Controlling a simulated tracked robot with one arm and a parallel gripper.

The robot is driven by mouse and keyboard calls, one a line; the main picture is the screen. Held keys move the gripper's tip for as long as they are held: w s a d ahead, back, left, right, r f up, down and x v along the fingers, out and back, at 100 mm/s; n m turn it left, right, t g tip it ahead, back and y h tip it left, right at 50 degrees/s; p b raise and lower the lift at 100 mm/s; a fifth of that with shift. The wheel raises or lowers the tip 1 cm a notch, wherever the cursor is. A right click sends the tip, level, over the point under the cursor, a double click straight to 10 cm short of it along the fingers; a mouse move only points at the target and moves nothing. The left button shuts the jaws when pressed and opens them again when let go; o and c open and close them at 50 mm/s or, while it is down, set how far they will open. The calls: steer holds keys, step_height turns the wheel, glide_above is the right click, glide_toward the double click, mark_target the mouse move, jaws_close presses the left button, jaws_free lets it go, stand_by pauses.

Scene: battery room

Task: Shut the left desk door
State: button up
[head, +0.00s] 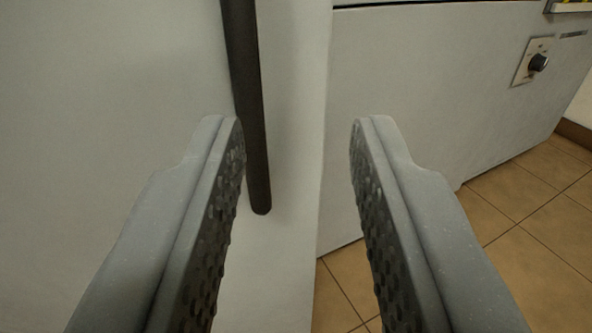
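A pale grey door panel (120,90) fills the left of the head view, its right edge upright near the middle. I take it for the left desk door, though most of it is out of frame. A dark bar handle (245,80) runs down it near that edge and ends between my fingers. My gripper (297,125) is open. Its left finger overlaps the handle in the picture; I cannot tell whether they touch. The right finger is clear of the handle, in front of the pale cabinet front behind.
A pale cabinet front (430,90) stands beyond the door's edge on the right. It carries a plate with a black knob (538,63). Tan tiled floor (545,215) shows at the lower right and is clear where visible.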

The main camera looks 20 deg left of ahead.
steer(key=shift+s+d+b, duration=0.55)
steer(key=shift+d+b, duration=0.05)
steer(key=shift+b, duration=0.2)
